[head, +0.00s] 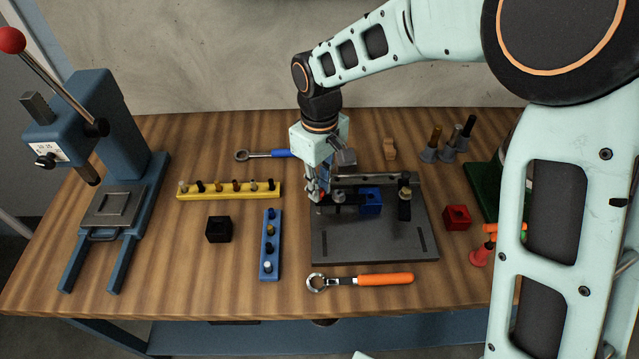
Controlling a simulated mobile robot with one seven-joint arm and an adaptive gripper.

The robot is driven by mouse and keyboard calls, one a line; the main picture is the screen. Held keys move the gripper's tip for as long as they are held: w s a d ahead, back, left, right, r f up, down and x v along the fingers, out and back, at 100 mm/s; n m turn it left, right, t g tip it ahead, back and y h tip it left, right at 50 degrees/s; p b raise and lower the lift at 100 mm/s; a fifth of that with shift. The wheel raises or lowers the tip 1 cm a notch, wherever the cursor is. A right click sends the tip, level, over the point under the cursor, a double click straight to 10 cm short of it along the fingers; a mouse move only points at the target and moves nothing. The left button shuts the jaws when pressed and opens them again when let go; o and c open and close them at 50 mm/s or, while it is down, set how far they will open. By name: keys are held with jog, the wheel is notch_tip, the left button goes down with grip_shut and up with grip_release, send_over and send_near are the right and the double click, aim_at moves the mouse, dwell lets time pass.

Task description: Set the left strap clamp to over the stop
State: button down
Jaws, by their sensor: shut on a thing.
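The dark grey fixture plate (370,245) lies on the bench with a raised rail along its back. The left strap clamp (339,198) is at the plate's back left, with a grey knob-like top; most of its strap is hidden or too small to make out. My gripper (317,194) is at the plate's back left corner, pointing down, shut on the left strap clamp at its left side; the contact itself is small and partly hidden. A blue block (369,200) sits between this clamp and the right strap clamp (404,206).
An orange-handled ratchet (370,280) lies in front of the plate. A blue rack (270,245), a yellow rack (228,191) and a black block (219,229) are left. A red block (457,217) is right. A blue press (110,190) stands far left.

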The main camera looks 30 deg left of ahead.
dwell(0.3)
jog(key=c, duration=1.8)
grip_release()
jog(key=shift+c, duration=0.2)
jog(key=shift+r, duration=0.15)
notch_tip(320, 180, up, 12)
